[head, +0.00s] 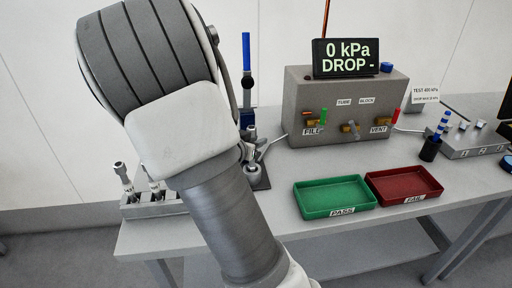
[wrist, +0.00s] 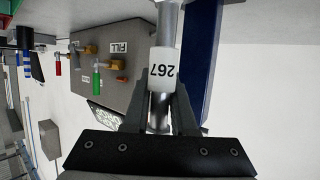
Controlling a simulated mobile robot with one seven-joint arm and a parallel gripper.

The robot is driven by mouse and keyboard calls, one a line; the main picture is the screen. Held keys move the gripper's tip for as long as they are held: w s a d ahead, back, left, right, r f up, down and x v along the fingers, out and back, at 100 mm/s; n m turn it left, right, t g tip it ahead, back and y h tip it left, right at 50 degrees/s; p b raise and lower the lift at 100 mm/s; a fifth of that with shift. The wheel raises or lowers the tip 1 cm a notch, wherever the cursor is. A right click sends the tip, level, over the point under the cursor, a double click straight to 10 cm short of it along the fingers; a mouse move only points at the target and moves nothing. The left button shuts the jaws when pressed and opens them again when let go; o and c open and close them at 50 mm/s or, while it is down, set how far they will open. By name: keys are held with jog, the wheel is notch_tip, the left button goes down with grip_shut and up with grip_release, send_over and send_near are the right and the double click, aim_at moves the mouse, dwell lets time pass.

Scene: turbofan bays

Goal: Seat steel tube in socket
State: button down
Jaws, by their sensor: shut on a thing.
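In the wrist view, my gripper (wrist: 161,98) is shut on a steel tube (wrist: 162,105) with a white label reading 267. The tube runs between the fingers and out past the top edge, so its far end is hidden. A dark blue column (wrist: 203,60) stands just right of the tube; I cannot tell whether they touch. In the head view, my arm hides the gripper and held tube. A bench stand with a blue upright (head: 247,118) and dark base (head: 262,182) shows beside the arm. Whether the tube is in a socket cannot be told.
A grey test block (head: 300,108) has valves and a display (head: 345,58) reading "0 kPa DROP -". A green PASS tray (head: 335,211) and red FAIL tray (head: 405,200) lie in front, empty. A rack (head: 140,210) with tubes stands at left, partly behind my arm.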

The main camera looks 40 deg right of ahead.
jog(key=shift+f, duration=0.55)
jog(key=shift+f, duration=0.1)
jog(key=shift+f, duration=0.15)
jog(key=c, duration=0.7)
grip_release()
jog(key=shift+s+a+r, duration=0.1)
jog(key=shift+a+r, duration=0.15)
jog(key=shift+r, duration=0.15)
jog(key=p+v, duration=0.3)
jog(key=v, duration=0.8)
jog(key=shift+s+a+p, duration=0.2)
jog(key=shift+p, duration=0.15)
